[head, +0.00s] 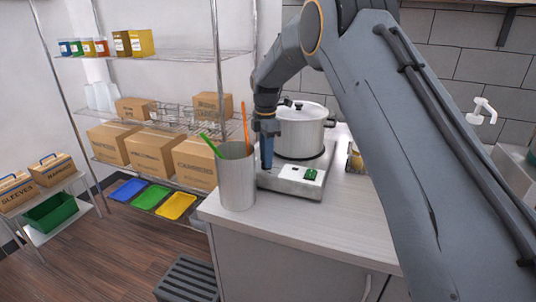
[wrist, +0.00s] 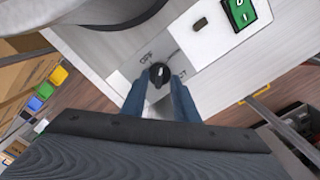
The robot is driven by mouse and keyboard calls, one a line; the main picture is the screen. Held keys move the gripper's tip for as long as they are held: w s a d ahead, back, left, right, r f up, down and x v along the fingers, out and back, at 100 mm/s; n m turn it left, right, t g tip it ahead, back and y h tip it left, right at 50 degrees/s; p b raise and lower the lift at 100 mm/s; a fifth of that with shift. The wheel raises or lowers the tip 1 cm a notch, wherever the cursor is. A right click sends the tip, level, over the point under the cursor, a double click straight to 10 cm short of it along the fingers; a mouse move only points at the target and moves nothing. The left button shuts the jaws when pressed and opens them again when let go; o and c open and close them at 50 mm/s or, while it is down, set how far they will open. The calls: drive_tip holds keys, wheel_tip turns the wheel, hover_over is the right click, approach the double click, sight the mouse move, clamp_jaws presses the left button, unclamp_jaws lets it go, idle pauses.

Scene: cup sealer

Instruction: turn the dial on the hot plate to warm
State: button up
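The hot plate (head: 284,181) is a low silver unit on the counter with a large white lidded pot (head: 300,130) on it. Its dial (wrist: 159,74) is a small black knob with a pale pointer mark, seen in the wrist view beside printed lettering that seems to include OFF. My gripper (head: 266,165) points down at the hot plate's left front and hides the dial in the head view. In the wrist view my gripper's two blue fingers (wrist: 159,88) are apart, one on each side of the dial, with a small gap seeming to show.
A grey canister (head: 237,178) holding green and orange utensils stands close left of my gripper. A green panel (head: 312,174) sits on the hot plate's front right. A small jar (head: 355,160) stands right of the pot. The counter front (head: 310,222) is clear.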

drive_tip(key=shift+f, duration=0.1)
drive_tip(key=shift+c, duration=0.2)
drive_tip(key=shift+d, duration=0.1)
clamp_jaws()
drive_tip(key=shift+m+b, duration=0.75)
drive_tip(key=shift+m, duration=0.25)
drive_tip(key=m+b, duration=0.1)
drive_tip(key=m, duration=0.1)
drive_tip(key=shift+m, duration=0.4)
unclamp_jaws()
drive_tip(key=shift+d, duration=0.1)
drive_tip(key=shift+o, duration=0.2)
